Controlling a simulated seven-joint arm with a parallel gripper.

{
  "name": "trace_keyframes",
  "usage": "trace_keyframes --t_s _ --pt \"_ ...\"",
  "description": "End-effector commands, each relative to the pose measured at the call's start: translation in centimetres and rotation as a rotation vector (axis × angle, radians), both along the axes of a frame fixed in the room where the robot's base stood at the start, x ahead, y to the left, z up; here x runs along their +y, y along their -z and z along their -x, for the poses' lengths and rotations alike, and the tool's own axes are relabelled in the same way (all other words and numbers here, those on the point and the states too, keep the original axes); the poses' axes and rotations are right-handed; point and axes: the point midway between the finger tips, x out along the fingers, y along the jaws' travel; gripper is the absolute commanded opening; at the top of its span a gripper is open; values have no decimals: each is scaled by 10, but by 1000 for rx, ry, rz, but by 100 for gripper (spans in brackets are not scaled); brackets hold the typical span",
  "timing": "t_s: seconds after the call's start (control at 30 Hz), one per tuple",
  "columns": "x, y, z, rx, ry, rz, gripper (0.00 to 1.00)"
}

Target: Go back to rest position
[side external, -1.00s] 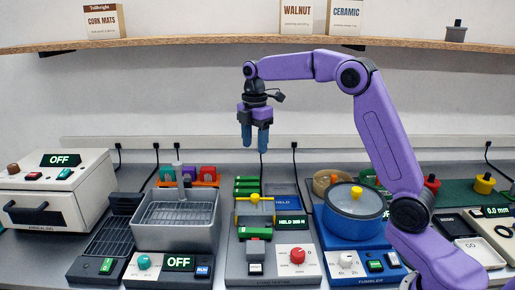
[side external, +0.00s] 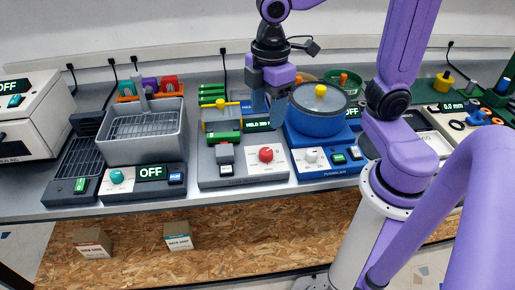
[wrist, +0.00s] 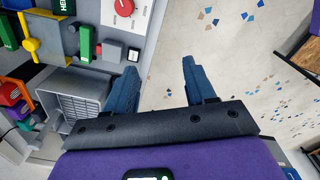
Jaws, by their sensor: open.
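My gripper (side external: 268,106) hangs from my purple arm with its blue fingers pointing down. In the side external view it overlaps the area between the grey hold tester (side external: 240,172) and the blue tumbler (side external: 320,122). In the wrist view my gripper (wrist: 157,82) has its two fingers well apart, with nothing between them but pale speckled floor. The bench front edge lies to the left of the gap there, so the gripper is out past that edge. It touches nothing that I can see.
A grey basket (side external: 143,135) stands on its unit at left, beside a white oven (side external: 30,120). Yellow, blue and orange parts lie at the right of the bench. A wooden lower shelf (side external: 120,225) carries two small boxes. Floor space in front is clear.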

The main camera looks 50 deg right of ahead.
Motion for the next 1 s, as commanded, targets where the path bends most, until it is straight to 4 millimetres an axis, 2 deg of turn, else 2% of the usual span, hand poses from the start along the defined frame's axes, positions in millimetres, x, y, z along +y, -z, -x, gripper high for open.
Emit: trace_keyframes --t_s 0.03,0.2,0.3,0.4,0.53,1.0 --pt "-3 5 22 0 12 -2 55" --pt "-18 23 79 2 83 -9 55" --pt "-28 32 102 4 114 -11 55" --pt "-36 38 116 5 136 -13 55" --pt "-40 42 123 6 150 -14 55" --pt "-40 42 123 6 151 -13 55"
